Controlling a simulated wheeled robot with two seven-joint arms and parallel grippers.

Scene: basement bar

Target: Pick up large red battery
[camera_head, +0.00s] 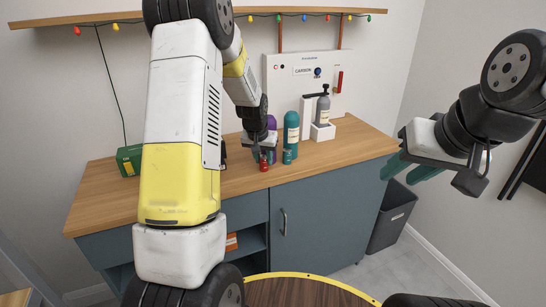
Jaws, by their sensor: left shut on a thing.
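The large red battery (264,165) shows as a small red shape at the wooden counter, right below my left gripper (263,155). My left gripper reaches down from above and is shut on it; the fingers hide its upper part. I cannot tell whether its bottom touches the counter. My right gripper (412,166) is off to the right, beyond the counter's right end, with teal fingers and nothing seen in it. Its finger gap is not clear.
A teal bottle (291,132), a smaller teal item (288,157) and a purple item (271,123) stand close to the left gripper. A grey bottle in a white stand (322,131) is behind right. A green box (129,160) sits at left. The counter's front right (340,153) is clear.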

